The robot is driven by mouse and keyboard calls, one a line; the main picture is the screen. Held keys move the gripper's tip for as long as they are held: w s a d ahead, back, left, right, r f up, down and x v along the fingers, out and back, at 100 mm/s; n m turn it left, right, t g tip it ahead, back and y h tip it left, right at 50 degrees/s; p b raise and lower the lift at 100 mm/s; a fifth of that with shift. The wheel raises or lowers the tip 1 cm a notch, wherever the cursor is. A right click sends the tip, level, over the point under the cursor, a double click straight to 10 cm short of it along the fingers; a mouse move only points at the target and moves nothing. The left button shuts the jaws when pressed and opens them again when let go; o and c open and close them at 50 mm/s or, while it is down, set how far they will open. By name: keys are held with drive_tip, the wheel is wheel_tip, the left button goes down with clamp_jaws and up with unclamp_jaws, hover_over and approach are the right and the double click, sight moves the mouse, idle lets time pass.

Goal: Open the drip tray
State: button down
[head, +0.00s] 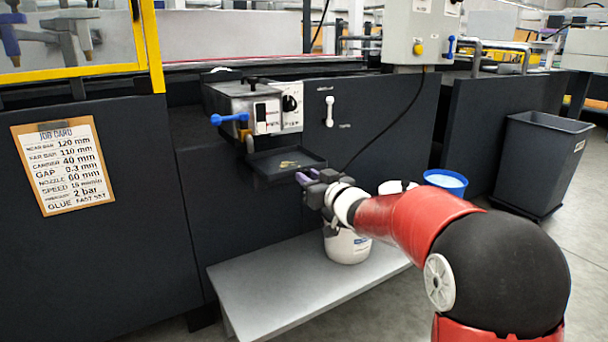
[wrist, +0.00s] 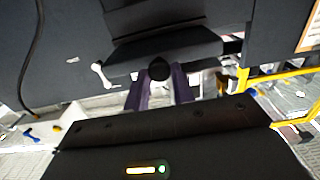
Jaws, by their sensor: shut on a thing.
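The drip tray (head: 287,164) is a shallow dark tray that juts out from the machine front, below the grey glue unit (head: 254,106). A small brownish patch shows inside it. In the wrist view the tray (wrist: 170,48) is in front of my gripper, with a round black knob (wrist: 159,68) at its near edge. My gripper (head: 302,178) is at the tray's front right corner in the head view. Its purple fingers (wrist: 160,82) stand on either side of the knob and are shut on it. The tray's rear end is hidden.
A grey shelf (head: 265,285) lies below, with a white tub (head: 346,247) partly behind my arm. A blue-rimmed bucket (head: 446,181) stands at right. A white handle (head: 329,111) and a hanging black cable (head: 392,122) are on the panel nearby. A blue-handled lever (head: 230,118) sits above the tray.

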drive_tip(key=v, duration=0.8)
drive_tip(key=shift+s+d, duration=0.25)
drive_tip(key=shift+s, duration=0.05)
drive_tip(key=c, duration=1.2)
unclamp_jaws()
drive_tip(key=p+v, duration=0.1)
drive_tip(key=v, duration=0.6)
drive_tip(key=shift+s+d, duration=0.25)
drive_tip(key=shift+s, duration=0.05)
